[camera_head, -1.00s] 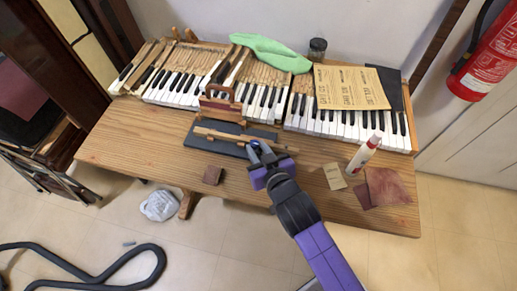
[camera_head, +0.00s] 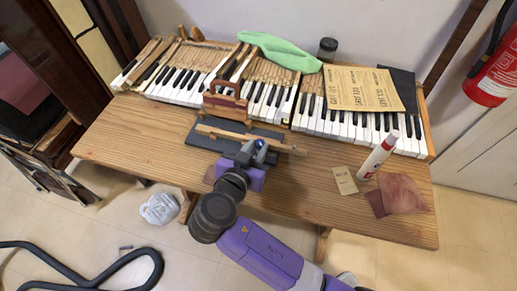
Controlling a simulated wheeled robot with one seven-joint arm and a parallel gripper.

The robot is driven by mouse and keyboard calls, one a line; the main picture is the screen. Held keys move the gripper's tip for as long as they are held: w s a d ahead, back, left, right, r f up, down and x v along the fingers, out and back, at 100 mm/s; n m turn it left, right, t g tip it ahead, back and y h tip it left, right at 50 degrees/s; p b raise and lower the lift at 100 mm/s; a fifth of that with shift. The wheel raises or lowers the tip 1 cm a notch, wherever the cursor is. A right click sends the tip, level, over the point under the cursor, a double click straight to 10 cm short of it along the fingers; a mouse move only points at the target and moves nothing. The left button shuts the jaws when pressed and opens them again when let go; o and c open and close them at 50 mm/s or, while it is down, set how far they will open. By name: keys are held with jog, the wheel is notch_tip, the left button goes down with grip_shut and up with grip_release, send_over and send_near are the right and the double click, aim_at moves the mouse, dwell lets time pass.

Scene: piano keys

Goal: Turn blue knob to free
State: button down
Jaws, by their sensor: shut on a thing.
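The blue knob (camera_head: 261,144) is a small spot at the near edge of the dark board (camera_head: 208,141), mostly covered by my gripper. My gripper (camera_head: 253,150) is shut on the knob, reaching it from the table's front side. A wooden bar (camera_head: 230,134) lies across the board, just behind the knob. A reddish-brown wooden stand (camera_head: 226,100) rises behind the bar. The knob's markings and exact turn are too small to tell.
Rows of piano keys (camera_head: 345,125) line the table's back. A white bottle (camera_head: 377,156), a tan card (camera_head: 344,180) and reddish cloth or paper (camera_head: 405,192) lie to the right. The table's front left (camera_head: 140,148) is clear.

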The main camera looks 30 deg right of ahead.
jog(key=m+g, duration=0.1)
jog(key=m+g+h+p, duration=0.1)
jog(key=g, duration=0.1)
jog(key=w+m+g+h, duration=0.1)
jog(key=m, duration=0.1)
jog(key=shift+a+r, duration=0.15)
jog(key=shift+a, duration=0.2)
jog(key=m+g+p, duration=0.2)
jog(key=g+p, duration=0.1)
jog(key=shift+w+m+g+h, duration=0.25)
jog(key=shift+m+g+h, duration=0.05)
jog(key=shift+m+h, duration=0.1)
jog(key=shift+m+g+p, duration=0.3)
jog(key=shift+g+p, duration=0.1)
jog(key=shift+p, duration=0.05)
jog(key=shift+d+f+m+g+p, duration=0.1)
jog(key=shift+f+m+g+p, duration=0.2)
jog(key=shift+m, duration=0.1)
jog(key=c, duration=1.2)
grip_release()
jog(key=shift+o, duration=0.2)
jog(key=shift+w+r, duration=0.1)
